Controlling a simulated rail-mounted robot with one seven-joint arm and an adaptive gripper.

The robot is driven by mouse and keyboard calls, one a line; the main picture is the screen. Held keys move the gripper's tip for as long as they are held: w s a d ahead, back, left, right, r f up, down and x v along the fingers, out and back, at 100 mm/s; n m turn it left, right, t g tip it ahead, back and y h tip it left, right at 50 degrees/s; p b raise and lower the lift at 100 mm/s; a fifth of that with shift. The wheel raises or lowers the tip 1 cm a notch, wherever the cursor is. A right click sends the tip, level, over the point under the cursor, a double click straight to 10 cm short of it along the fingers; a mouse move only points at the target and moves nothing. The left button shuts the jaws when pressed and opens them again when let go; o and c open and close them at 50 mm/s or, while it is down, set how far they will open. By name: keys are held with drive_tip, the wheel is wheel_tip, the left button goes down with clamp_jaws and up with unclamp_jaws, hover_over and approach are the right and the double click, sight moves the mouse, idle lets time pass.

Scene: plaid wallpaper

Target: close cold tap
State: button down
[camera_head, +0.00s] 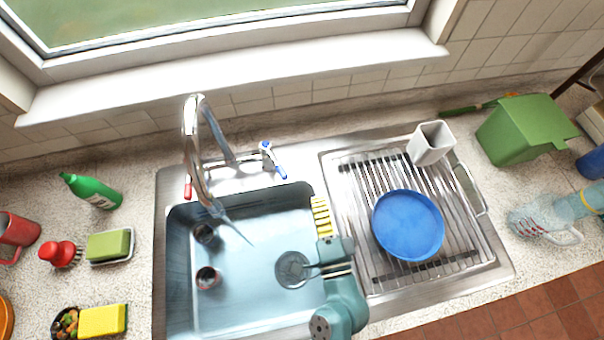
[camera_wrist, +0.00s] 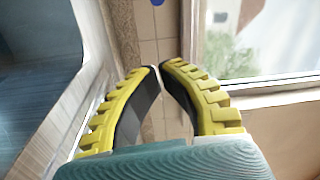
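The cold tap (camera_head: 267,153) is a small chrome valve with a blue-tipped lever behind the sink's right rear corner. Its lever points forward and right. A blue bit at the top edge of the wrist view (camera_wrist: 157,2) may be its tip. The chrome faucet (camera_head: 191,135) arches over the sink. A thin bluish streak (camera_head: 233,226) below it looks like running water. My gripper (camera_head: 318,201), with yellow-backed fingers, is over the sink's right edge, in front and right of the cold tap, apart from it. In the wrist view its fingertips (camera_wrist: 160,67) meet with nothing between them.
The sink basin (camera_head: 253,281) holds two dark round items. A red-tipped lever (camera_head: 188,191) shows left of the faucet. A blue plate (camera_head: 408,224) and a white cup (camera_head: 430,144) stand on the drainer to the right. The window sill (camera_head: 240,77) runs behind.

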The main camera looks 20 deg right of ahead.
sight(274, 160)
drive_tip(key=w+a+p, duration=0.3)
drive_tip(key=w+p, duration=0.1)
drive_tip(key=w, duration=0.4)
drive_tip(key=shift+w+p, duration=0.3)
drive_tip(key=shift+w, duration=0.1)
drive_tip(key=shift+r, duration=0.1)
